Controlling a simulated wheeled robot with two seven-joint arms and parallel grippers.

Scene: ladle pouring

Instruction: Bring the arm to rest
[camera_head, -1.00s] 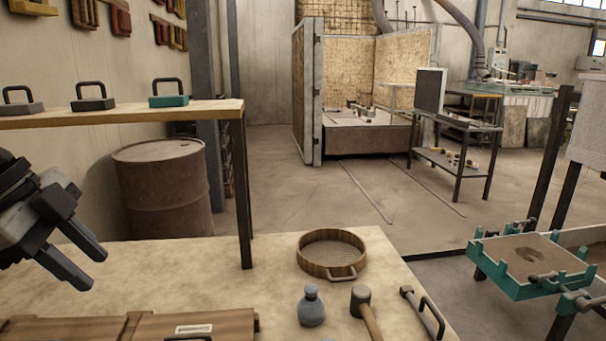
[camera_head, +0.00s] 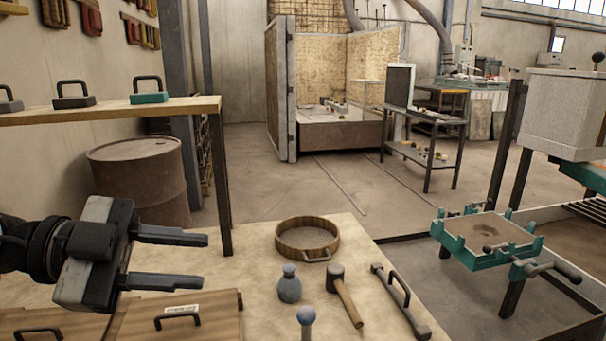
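My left gripper (camera_head: 188,264) is in the lower left of the head view, above the left part of the workbench (camera_head: 349,284). Its two fingers point to the right and are spread apart, with nothing between them. It hangs over the wooden boxes (camera_head: 185,322) at the front of the bench. My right gripper and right arm are not in view. No ladle can be made out.
A teal-framed mould (camera_head: 487,240) is at the right.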

